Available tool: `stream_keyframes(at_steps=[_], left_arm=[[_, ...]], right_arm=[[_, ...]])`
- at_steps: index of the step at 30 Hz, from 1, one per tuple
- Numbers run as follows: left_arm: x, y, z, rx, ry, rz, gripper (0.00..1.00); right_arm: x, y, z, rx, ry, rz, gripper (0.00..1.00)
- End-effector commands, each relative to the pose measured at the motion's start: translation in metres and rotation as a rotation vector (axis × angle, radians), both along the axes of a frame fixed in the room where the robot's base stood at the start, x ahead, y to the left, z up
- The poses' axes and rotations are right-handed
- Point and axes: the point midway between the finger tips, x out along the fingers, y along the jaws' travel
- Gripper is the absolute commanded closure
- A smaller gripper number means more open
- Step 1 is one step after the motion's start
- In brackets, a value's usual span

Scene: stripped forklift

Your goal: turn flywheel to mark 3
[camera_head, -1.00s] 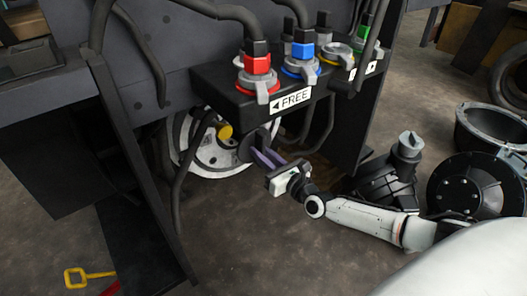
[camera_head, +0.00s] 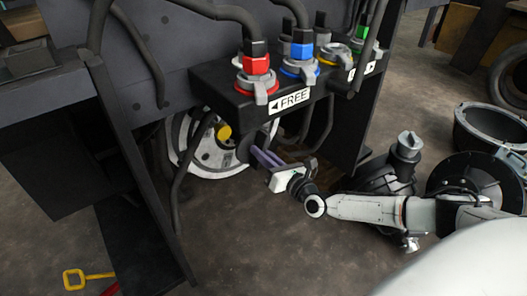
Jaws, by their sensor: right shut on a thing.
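The flywheel (camera_head: 208,158) is a pale grey disc with dark openings, upright beneath the black connector box. A yellow knob (camera_head: 224,132) shows in front of its face. My right gripper (camera_head: 256,150), with purple-grey fingers, reaches in from the right and is shut on a dark round knob (camera_head: 243,148) just right of the flywheel. The fingers partly cover that knob, and I cannot make out mark numbers on the flywheel. My left gripper is not in view.
Dark frame plates stand on both sides. Round black parts (camera_head: 475,185) lie on the floor at right. A yellow-handled tool (camera_head: 75,279) lies at lower left.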

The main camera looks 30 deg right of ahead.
Motion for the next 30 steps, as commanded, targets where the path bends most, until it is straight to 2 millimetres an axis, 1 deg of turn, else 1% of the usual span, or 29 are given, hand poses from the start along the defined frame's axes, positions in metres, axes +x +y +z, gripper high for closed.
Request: stream_keyframes(at_steps=[1,8,9,12,16,20,21,22,30], left_arm=[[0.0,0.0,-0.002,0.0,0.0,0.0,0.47],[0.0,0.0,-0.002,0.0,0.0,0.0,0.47],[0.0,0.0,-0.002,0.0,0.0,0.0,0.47],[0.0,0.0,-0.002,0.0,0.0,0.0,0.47],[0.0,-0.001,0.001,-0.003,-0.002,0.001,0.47],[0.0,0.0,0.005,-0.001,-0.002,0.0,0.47],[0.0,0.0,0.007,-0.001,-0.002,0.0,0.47],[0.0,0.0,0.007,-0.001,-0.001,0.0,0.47],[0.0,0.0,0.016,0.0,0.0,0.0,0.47]], right_arm=[[0.013,0.001,0.009,0.018,-0.004,-0.002,1.0],[0.013,0.0,0.009,0.019,-0.005,-0.003,1.0],[0.013,0.0,0.009,0.019,-0.005,-0.003,0.86],[0.013,0.0,0.009,0.019,-0.004,-0.004,0.72],[0.01,0.0,0.009,0.019,-0.003,-0.004,0.72],[-0.002,-0.002,0.009,0.019,-0.001,-0.004,0.71],[-0.006,-0.003,0.01,0.018,-0.003,-0.005,0.69],[-0.01,-0.003,0.01,0.018,-0.002,-0.004,0.59],[-0.042,-0.01,0.008,0.011,-0.001,-0.01,0.59]])
